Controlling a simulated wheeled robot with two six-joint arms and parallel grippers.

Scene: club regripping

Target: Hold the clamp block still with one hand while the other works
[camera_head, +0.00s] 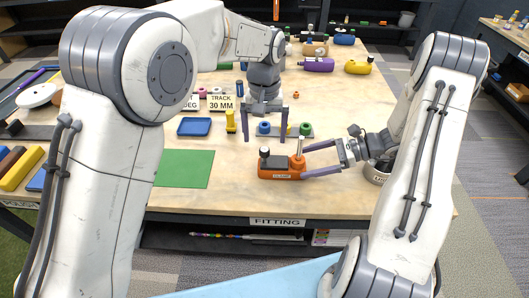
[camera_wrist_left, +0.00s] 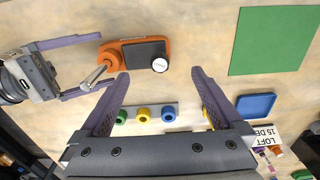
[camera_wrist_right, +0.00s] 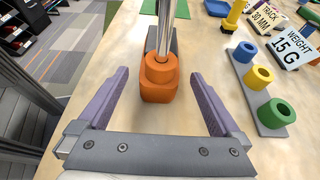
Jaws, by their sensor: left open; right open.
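The orange clamp block (camera_head: 280,172) sits near the table's front edge, with a dark top, a white-topped knob and a silver rod standing from its right end. It also shows in the left wrist view (camera_wrist_left: 118,45) and in the right wrist view (camera_wrist_right: 157,86). My right gripper (camera_head: 304,160) is open, with its purple fingers on either side of the block's rod end; in its wrist view there are gaps between both fingers and the block. My left gripper (camera_head: 266,138) is open and empty, pointing down above the table behind the block.
A grey holder with blue, yellow and green rings (camera_wrist_right: 262,75) stands behind the block. A yellow post (camera_head: 231,122), a blue tray (camera_head: 194,126) and a green mat (camera_head: 184,168) lie to the left. Purple (camera_head: 317,64) and yellow (camera_head: 358,67) bottles stand farther back.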

